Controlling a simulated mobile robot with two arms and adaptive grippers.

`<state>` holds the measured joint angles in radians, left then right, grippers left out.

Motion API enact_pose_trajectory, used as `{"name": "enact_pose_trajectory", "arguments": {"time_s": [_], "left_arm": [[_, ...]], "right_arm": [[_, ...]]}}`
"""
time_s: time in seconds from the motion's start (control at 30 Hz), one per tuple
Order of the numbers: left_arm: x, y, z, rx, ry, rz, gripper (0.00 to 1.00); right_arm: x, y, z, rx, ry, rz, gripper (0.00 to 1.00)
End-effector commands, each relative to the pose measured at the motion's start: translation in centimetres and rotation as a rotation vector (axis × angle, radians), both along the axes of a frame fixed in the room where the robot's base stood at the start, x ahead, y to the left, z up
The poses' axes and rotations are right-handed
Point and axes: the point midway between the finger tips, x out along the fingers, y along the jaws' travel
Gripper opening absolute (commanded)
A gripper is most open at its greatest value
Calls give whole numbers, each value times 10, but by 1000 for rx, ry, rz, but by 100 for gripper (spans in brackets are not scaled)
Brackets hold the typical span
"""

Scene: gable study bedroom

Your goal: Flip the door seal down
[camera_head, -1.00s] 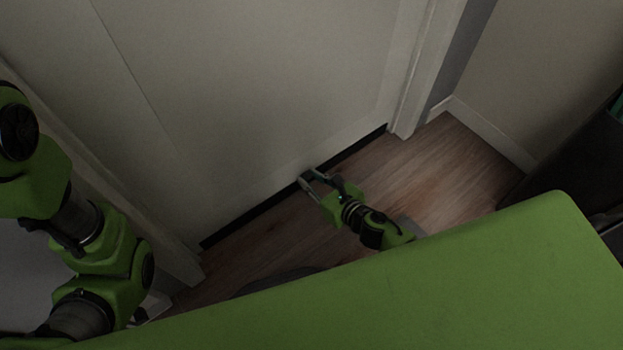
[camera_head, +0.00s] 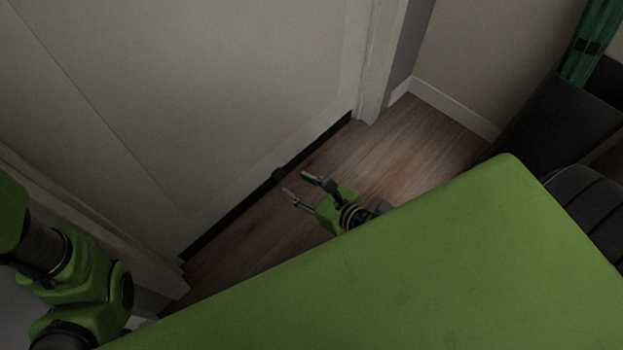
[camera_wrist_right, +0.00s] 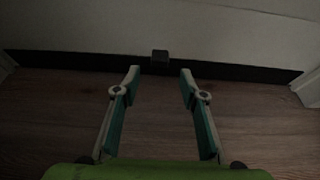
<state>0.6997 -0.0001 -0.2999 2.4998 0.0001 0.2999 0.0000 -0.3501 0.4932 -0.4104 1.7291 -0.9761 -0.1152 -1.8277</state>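The door seal (camera_head: 232,219) is a black strip along the bottom edge of the pale door (camera_head: 200,110), just above the wood floor. A small dark block (camera_head: 278,174) sits at about the middle of the strip. In the right wrist view the seal (camera_wrist_right: 90,65) runs across the picture, with the block (camera_wrist_right: 160,57) centred between and beyond my fingers. My right gripper (camera_head: 299,186) is open and empty, low near the floor, its fingertips a short way from the block. It also shows in the wrist view (camera_wrist_right: 160,76). My left arm shows at the left; its gripper is out of view.
A white door frame (camera_head: 376,60) stands right of the door, with a wall and baseboard (camera_head: 455,108) beyond. Dark furniture (camera_head: 560,120) stands at the right. Wood floor (camera_head: 400,145) is clear between the door and my green base.

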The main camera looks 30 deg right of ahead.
Motion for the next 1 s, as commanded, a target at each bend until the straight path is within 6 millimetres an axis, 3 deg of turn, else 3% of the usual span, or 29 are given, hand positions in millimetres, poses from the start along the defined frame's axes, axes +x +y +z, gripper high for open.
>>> {"name": "enact_pose_trajectory", "arguments": {"time_s": [0.1,0.3,1.0], "left_arm": [[0,0,0,0,0,0,40],[0,0,0,0,-1,0,40],[0,0,0,1,-1,0,40]], "right_arm": [[-20,-7,8,0,2,0,39],[-38,-14,16,1,2,-1,39],[-43,-16,19,0,1,0,39]]}}
